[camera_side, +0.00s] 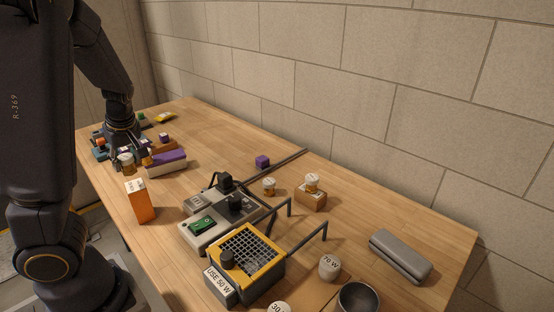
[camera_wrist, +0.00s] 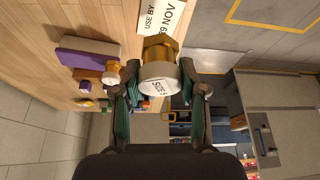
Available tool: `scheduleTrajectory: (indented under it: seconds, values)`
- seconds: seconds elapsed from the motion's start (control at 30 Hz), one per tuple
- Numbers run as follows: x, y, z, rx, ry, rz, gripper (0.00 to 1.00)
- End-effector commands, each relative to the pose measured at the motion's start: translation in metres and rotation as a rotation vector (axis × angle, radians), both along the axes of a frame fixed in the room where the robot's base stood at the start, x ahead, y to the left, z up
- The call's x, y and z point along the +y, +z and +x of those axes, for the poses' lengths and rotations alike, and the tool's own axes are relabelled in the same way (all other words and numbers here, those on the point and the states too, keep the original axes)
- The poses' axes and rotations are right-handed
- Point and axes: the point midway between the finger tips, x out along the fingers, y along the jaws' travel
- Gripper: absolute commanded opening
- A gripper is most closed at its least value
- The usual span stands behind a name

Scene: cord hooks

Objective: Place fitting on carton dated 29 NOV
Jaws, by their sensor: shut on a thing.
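My gripper (camera_wrist: 160,72) is shut on a fitting (camera_wrist: 158,82) with a brass-coloured body and a white cap marked "SIZE" and a partly hidden character. It also shows in the side view (camera_side: 126,160), held at the table's far left end. A carton's white label (camera_wrist: 162,16) reads "USE BY" and "9 NOV", its first digit cut off or hidden. In the side view an orange carton (camera_side: 141,204) with a white top stands upright, nearer the camera than my gripper and apart from it. Its print is too small to read there.
A purple block (camera_side: 168,157) lies beside the gripper. One white-capped fitting (camera_side: 269,186) stands on the table; another (camera_side: 312,183) sits on a brown carton (camera_side: 311,201). A grey device (camera_side: 205,232), a yellow-topped grid box (camera_side: 246,262) and a grey case (camera_side: 400,255) occupy the near table.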

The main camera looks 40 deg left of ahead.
Motion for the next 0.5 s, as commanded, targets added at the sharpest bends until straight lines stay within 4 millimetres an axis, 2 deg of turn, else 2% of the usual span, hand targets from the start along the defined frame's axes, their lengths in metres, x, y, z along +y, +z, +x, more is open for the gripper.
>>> scheduleTrajectory:
  seconds: [0.3, 0.5]
  values:
    - [0.001, -0.035, -0.001, 0.003, 0.003, 0.000, 0.04]
    - [0.000, -0.041, 0.000, 0.000, 0.000, 0.000, 0.04]
